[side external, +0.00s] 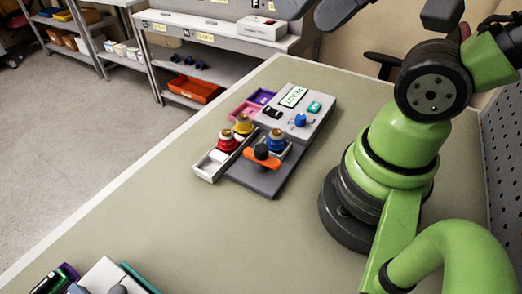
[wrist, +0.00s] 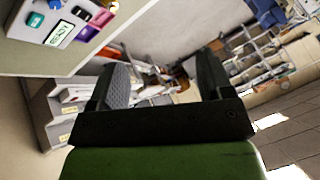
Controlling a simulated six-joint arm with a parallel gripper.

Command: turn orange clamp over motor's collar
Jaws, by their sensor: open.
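The orange clamp (side external: 262,159) is a flat bar with a dark knob at its middle. It sits at the near end of the grey pump base (side external: 270,185), in front of a blue part with a brass-coloured top (side external: 277,140). I cannot tell which part is the motor's collar. My gripper (wrist: 165,85) is open and empty in the wrist view, with its two dark fingers spread apart. It points away from the pump, toward the shelves. In the side external view the gripper's fingers are not clearly seen.
A white tray (side external: 206,170) beside the pump holds a red part (side external: 227,140) and a yellow part (side external: 243,124). The pump's panel (side external: 318,104) has a screen and a blue knob. Purple and pink bins (side external: 250,104) stand behind. The table's middle (side external: 170,220) is clear.

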